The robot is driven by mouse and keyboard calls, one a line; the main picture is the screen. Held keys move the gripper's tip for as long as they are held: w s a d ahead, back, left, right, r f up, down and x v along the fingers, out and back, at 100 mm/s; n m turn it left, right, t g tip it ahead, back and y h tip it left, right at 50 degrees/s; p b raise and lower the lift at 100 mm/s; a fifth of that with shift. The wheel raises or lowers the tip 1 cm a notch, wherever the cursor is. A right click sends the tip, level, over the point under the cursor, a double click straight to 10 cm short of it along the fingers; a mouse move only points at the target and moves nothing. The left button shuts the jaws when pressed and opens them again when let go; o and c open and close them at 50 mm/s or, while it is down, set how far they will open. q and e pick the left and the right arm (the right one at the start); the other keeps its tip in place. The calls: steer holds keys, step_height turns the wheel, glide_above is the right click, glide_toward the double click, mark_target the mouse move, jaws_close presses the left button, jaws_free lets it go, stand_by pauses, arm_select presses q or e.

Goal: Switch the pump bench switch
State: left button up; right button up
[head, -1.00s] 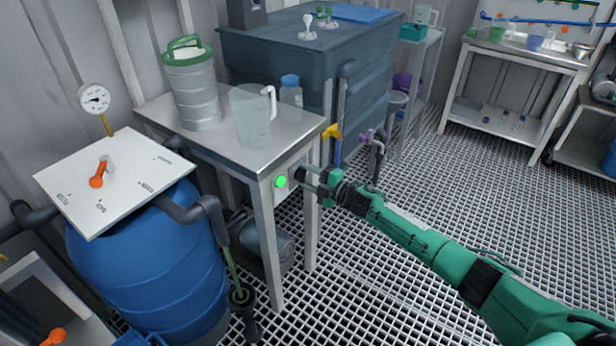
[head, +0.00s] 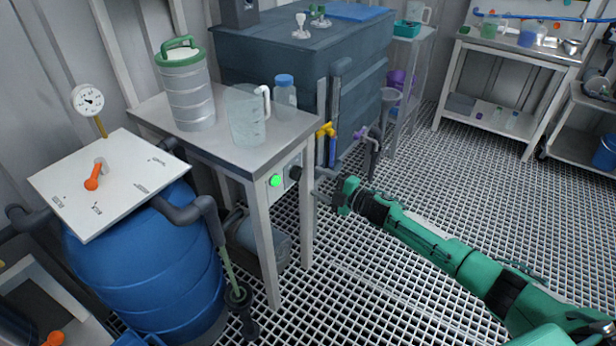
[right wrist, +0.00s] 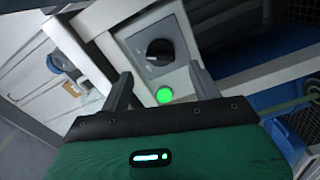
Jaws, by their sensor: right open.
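The pump bench switch (head: 295,173) is a black rotary knob on a light box at the bench's right end, beside a lit green lamp (head: 275,181). In the right wrist view the knob (right wrist: 160,50) has a pale pointer mark, with the green lamp (right wrist: 164,95) glowing below it. My right gripper (head: 318,194) is to the right of the knob and apart from it. Its fingers (right wrist: 161,90) are spread with nothing between them, and the knob lies ahead of them. My left gripper does not show.
The steel bench (head: 215,140) carries a clear jug (head: 246,118), a lidded canister (head: 186,90) and a blue-capped bottle (head: 285,92). A blue barrel (head: 145,265) stands left, and a dark tank (head: 300,65) with pipes and valves stands behind. The grated floor at right is open.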

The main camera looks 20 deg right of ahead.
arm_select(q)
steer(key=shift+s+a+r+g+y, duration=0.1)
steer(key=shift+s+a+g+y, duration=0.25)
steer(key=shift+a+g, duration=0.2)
arm_select(e)
steer(key=v, duration=0.7)
steer(key=shift+s, duration=0.1)
